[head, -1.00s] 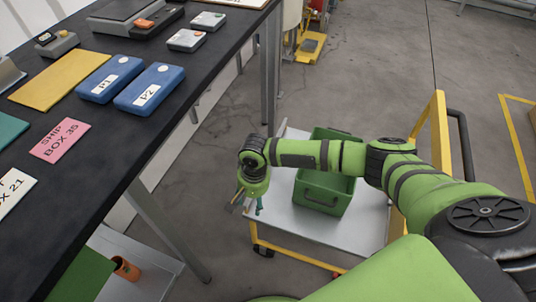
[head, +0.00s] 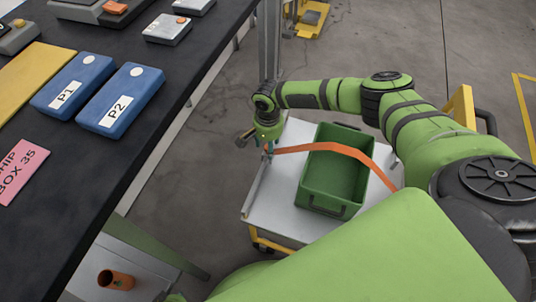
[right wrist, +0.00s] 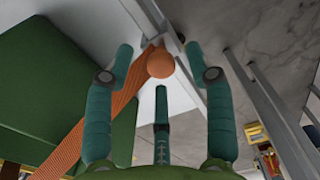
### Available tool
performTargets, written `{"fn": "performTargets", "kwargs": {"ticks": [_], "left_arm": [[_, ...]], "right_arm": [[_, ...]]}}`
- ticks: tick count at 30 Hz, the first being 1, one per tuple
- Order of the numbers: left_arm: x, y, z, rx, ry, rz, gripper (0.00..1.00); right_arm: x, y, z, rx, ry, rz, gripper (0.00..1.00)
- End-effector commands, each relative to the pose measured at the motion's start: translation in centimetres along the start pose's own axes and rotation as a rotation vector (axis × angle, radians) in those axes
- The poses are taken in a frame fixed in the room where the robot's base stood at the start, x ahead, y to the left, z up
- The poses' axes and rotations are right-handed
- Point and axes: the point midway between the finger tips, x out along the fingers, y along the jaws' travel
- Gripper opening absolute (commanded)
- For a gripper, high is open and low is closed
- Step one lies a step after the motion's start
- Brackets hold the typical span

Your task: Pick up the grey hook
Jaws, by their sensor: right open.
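I cannot clearly make out a grey hook in either view. My right gripper (head: 268,152) is above the left edge of the white cart top in the head view, fingers pointing down. In the right wrist view its teal fingers (right wrist: 165,85) are spread open. An orange ball-like end (right wrist: 160,63) shows between the fingertips; contact cannot be told. An orange strap (right wrist: 95,105) runs beside it to the lower left. In the head view the orange strap (head: 335,148) arches from the gripper across the green crate. My left gripper is not in view.
The green crate (head: 325,206) stands on the white cart (head: 280,222). The black table (head: 95,165) at left holds blue boxes P1 (head: 70,88) and P2 (head: 118,103). An orange cylinder (head: 116,279) is on a low shelf. Grey floor (head: 215,185) is clear between table and cart.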

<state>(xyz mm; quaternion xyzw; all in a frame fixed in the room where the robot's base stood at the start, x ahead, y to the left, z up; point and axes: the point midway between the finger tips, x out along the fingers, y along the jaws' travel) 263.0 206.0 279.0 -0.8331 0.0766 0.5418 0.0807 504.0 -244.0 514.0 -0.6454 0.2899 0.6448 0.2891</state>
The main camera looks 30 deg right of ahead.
Motion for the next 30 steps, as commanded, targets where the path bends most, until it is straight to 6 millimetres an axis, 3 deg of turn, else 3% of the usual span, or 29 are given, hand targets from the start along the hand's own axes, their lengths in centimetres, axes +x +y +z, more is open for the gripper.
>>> {"fn": "performTargets", "kwargs": {"ticks": [4,12,13,16,17,30], "left_arm": [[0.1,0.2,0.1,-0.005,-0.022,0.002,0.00],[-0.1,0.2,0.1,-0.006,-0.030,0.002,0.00],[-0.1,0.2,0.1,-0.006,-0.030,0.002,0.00],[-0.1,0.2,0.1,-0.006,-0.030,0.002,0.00],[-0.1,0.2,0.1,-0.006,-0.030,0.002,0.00],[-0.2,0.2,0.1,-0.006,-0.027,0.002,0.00]], "right_arm": [[1.9,-0.1,0.0,0.000,-0.001,-0.001,0.55],[2.0,0.0,0.0,-0.001,0.000,-0.001,0.55],[2.0,0.0,0.0,-0.001,0.000,-0.001,0.47],[2.0,0.0,0.0,-0.001,0.000,-0.001,0.07],[2.0,0.0,0.0,-0.001,0.000,-0.001,0.00],[1.7,0.0,0.0,-0.001,-0.001,-0.002,0.00]]}}
